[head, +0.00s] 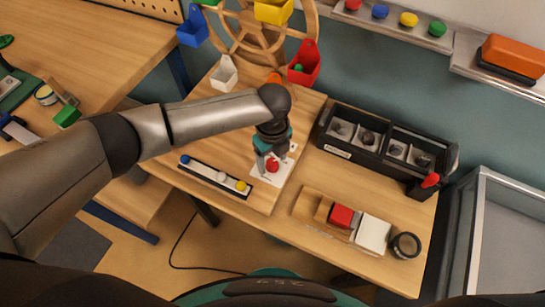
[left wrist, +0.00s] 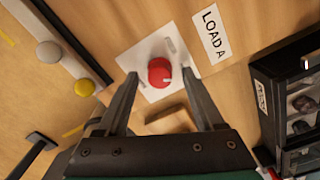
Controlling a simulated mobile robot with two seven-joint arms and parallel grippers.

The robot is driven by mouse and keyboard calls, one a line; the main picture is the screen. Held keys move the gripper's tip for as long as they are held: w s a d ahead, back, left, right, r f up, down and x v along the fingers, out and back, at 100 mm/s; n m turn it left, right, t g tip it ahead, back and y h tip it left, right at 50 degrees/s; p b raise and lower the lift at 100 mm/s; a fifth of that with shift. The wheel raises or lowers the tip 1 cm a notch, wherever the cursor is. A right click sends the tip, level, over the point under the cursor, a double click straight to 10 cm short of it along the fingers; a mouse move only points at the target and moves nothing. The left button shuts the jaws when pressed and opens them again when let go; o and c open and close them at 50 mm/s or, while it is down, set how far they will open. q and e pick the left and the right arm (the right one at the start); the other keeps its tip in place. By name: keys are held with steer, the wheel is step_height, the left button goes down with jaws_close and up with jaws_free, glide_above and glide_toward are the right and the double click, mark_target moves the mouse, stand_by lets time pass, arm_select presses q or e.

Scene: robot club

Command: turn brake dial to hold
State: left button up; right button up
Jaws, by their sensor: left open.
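The brake dial (head: 272,165) is a red round knob on a white square plate (left wrist: 185,49) on the wooden table. In the left wrist view the dial (left wrist: 159,70) shows a short white mark near its lower right edge. The plate has small markings that are too small to read. My left gripper (head: 264,166) is above the dial, pointing down. In the left wrist view its two fingers are spread, one on each side of the dial, with gaps between them and the knob. I cannot tell the remaining height. My right gripper is in neither view.
A black rail (head: 216,176) with blue, white and yellow balls lies left of the plate. A "LOAD A" label (left wrist: 211,34) is beside it. A black compartment box (head: 345,151) stands right. A wooden wheel (head: 247,40) with coloured buckets stands behind. A red block (head: 341,215) lies in front right.

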mark_target(272, 162)
arm_select(q)
step_height(272, 162, up, 15)
steer(key=p, duration=0.3)
steer(key=shift+r, duration=0.15)
stand_by(0.5)
